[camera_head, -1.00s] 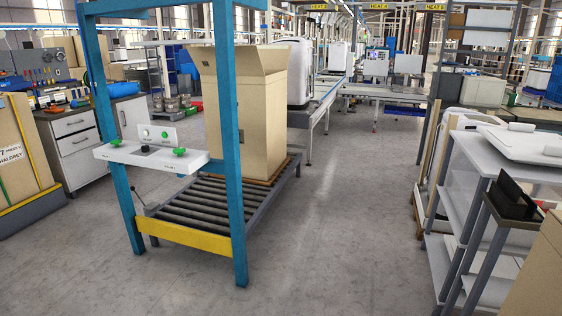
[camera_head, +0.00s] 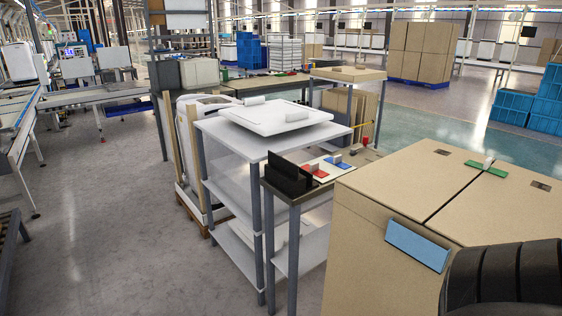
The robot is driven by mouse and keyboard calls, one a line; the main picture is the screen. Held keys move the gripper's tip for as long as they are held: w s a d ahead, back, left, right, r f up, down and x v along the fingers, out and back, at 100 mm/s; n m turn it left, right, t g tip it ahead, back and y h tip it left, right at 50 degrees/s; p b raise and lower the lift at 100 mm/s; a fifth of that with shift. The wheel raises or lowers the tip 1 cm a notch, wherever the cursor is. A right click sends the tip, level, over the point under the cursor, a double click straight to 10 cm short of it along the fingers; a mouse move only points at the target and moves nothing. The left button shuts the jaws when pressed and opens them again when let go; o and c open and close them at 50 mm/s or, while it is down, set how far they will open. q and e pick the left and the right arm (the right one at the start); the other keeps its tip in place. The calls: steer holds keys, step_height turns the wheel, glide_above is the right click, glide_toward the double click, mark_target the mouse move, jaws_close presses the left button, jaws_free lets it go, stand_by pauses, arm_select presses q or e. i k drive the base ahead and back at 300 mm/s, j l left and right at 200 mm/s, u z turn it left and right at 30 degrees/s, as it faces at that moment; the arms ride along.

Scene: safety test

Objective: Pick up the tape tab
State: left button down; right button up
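A large cardboard carton (camera_head: 400,185) stands at the right, with a dark seam across its top. A flat green strip (camera_head: 486,168) lies across that seam near the back, and a small white upright piece (camera_head: 489,159) stands at it. I cannot tell for sure which of these is the tape tab. A light-blue rectangle (camera_head: 418,244) is on the carton's upper front edge. Neither of my grippers can be made out in this view.
A narrow table (camera_head: 280,189) left of the carton holds black holders (camera_head: 290,176) and red and blue pieces. A white shelf unit (camera_head: 222,132) carries a white panel (camera_head: 275,117). The floor (camera_head: 110,215) at left is open. A black ribbed shape fills the lower right corner.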

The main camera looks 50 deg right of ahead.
mark_target(314, 169)
steer(key=i+z, duration=0.35)
steer(key=i, duration=0.25)
steer(key=i+j+z, duration=0.35)
steer(key=i, duration=0.3)
steer(key=i+j+z, duration=0.1)
steer(key=i+z, duration=0.25)
steer(key=z, duration=0.15)
steer(key=i+j+z, duration=0.2)
steer(key=i+z, duration=0.25)
steer(key=i+j+z, duration=0.15)
steer(key=j+z, duration=0.15)
steer(key=z, duration=0.2)
steer(key=i+j+z, duration=0.25)
steer(key=j+z, duration=0.2)
